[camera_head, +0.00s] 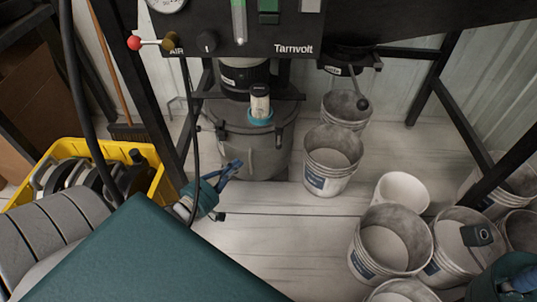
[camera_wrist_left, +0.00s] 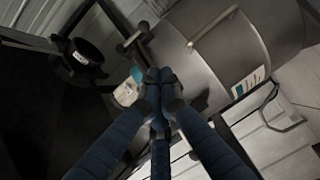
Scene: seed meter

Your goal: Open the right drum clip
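The grey metal drum (camera_head: 262,158) stands under the black machine, its lid held by a dark band. A small latch-like part (camera_head: 220,132) shows on its left side; I cannot make out the clip on its right side. My left gripper (camera_head: 232,168), with blue fingers, is low in front of the drum, to its left. In the left wrist view, the fingertips (camera_wrist_left: 160,78) meet with nothing visible between them. The drum's curved wall (camera_wrist_left: 180,70) is behind them, with a T-shaped metal part (camera_wrist_left: 132,40) and a bar handle (camera_wrist_left: 213,28). My right gripper (camera_head: 522,280) is partly cut off at lower right.
A clear jar with a blue-green base (camera_head: 260,104) is at the drum's top. White buckets (camera_head: 331,160) stand to the right, several more at lower right (camera_head: 391,245). A yellow crate (camera_head: 98,150) is at left. The pale floor before the drum (camera_head: 285,225) is mostly clear.

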